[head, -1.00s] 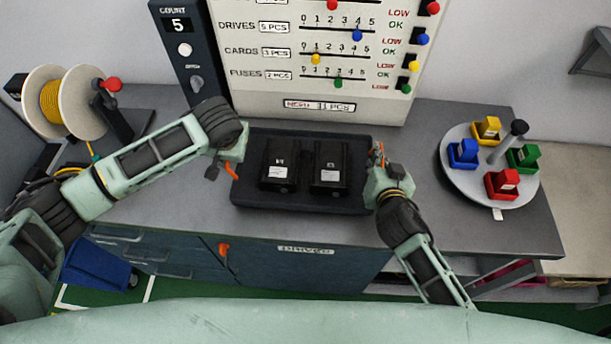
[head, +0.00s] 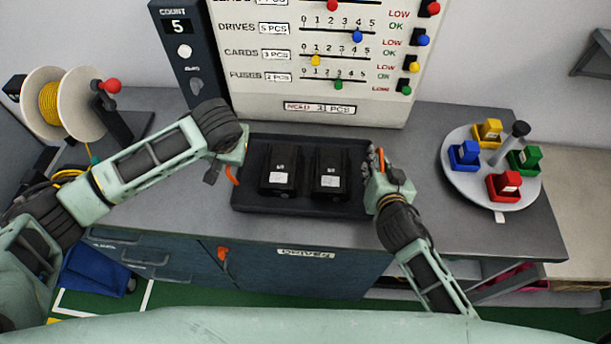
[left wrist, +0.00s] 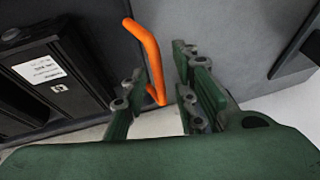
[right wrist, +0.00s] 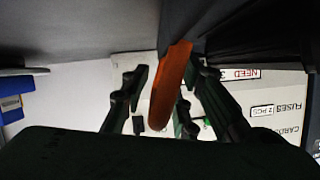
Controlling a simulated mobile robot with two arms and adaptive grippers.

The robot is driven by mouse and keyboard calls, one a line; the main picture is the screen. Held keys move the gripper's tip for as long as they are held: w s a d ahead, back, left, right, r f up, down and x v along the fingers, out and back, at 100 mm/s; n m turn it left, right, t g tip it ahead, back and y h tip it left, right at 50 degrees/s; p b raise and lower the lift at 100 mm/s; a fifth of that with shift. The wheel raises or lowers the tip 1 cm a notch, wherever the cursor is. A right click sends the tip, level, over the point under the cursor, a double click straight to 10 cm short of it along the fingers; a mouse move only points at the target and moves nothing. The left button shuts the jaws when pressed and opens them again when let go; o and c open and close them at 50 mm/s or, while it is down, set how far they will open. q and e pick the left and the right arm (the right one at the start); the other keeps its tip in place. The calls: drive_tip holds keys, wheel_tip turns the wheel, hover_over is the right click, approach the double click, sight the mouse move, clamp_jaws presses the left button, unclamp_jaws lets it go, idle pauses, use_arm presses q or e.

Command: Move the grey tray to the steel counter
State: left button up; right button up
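The dark grey tray (head: 300,208) lies flat on a grey worktop (head: 440,226) in the head view and holds two black boxes (head: 281,170) (head: 331,170) with white labels. It has an orange handle at each short side. My left gripper (head: 232,166) is at the tray's left side; in the left wrist view the left handle (left wrist: 146,55) stands between its parted fingers (left wrist: 157,100). My right gripper (head: 377,165) is at the right side; in the right wrist view the right handle (right wrist: 170,85) lies between its parted fingers (right wrist: 160,100). I cannot tell which surface is the steel counter.
A counting panel (head: 310,60) stands close behind the tray. A round turntable (head: 492,190) with several coloured bins is to the right, and a yellow cable spool (head: 62,105) to the left. Bare worktop lies between tray and turntable. A pale surface (head: 585,200) is at far right.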

use_arm(q)
drive_tip(key=v, duration=1)
use_arm(e)
drive_tip(key=v, duration=1.2)
